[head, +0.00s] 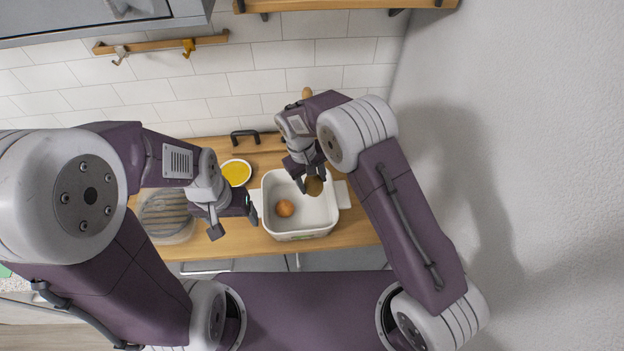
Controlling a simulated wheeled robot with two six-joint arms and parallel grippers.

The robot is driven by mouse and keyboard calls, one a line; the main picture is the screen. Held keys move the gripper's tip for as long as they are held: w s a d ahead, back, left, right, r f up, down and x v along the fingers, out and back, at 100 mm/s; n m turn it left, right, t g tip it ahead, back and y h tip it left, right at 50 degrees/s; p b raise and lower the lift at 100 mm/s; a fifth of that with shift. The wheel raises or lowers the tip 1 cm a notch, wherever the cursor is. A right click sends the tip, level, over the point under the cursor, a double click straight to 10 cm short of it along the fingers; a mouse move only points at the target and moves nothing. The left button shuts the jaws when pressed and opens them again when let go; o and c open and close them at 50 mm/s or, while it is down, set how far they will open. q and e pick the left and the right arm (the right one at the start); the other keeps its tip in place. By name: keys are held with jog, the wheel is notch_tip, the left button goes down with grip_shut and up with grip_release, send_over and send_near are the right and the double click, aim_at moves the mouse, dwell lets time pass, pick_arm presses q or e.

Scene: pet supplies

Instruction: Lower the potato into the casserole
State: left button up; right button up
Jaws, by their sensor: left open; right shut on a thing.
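The white casserole (271,228) stands on the wooden counter, open at the top, with a light handle at each side. A round orange-brown item (285,208) lies on its floor. My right gripper (308,186) is shut on the brown potato (315,186) over the right part of the casserole. The fingers partly hide the potato, and its exact height above the casserole floor is hard to tell. My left gripper (235,224) is open and empty at the casserole's left side, close to its left handle.
A white bowl of yellow contents (236,173) stands behind and left of the casserole. A clear ribbed container (166,220) is at the left, partly behind my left arm. A black handle (245,135) is at the back near the tiled wall. Bare counter (345,233) shows at the right.

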aim_at(307, 187)
jog(key=shift+f+b, duration=2.4)
jog(key=shift+f, duration=1.45)
jog(key=shift+f+b, duration=1.7)
jog(key=shift+f, duration=0.8)
jog(key=o, duration=1.6)
jog(key=shift+a+r, duration=0.15)
jog(key=shift+r, duration=0.25)
jog(key=r, duration=0.2)
jog(key=a+r+b, duration=0.1)
jog(key=r, duration=0.2)
jog(key=r+b, duration=0.1)
jog(key=r, duration=0.2)
jog(key=shift+a+r, duration=0.1)
jog(key=shift+a, duration=0.05)
